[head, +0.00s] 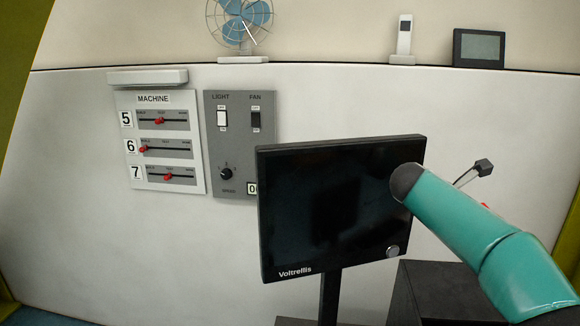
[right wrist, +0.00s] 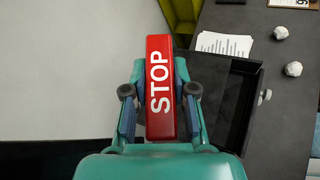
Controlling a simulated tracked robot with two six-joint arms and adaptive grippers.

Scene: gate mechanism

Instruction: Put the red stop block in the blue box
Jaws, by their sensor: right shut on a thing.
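The red stop block (right wrist: 160,88), with white STOP lettering, is upright in the right wrist view. My right gripper (right wrist: 160,95) is shut on it, one finger on each side. In the head view my teal right arm reaches in from the lower right, but its gripper cannot be made out. A small red patch (head: 485,206) shows just above the arm; I cannot tell whether it is the block. The blue box is not in view. My left gripper is not in view.
A dark open drawer or tray (right wrist: 255,100) lies right of the block, beside a grey desktop (right wrist: 284,90) with paper (right wrist: 224,44) and crumpled white balls (right wrist: 293,68). A black monitor (head: 325,215) stands in front of the wall panels (head: 155,178) in the head view.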

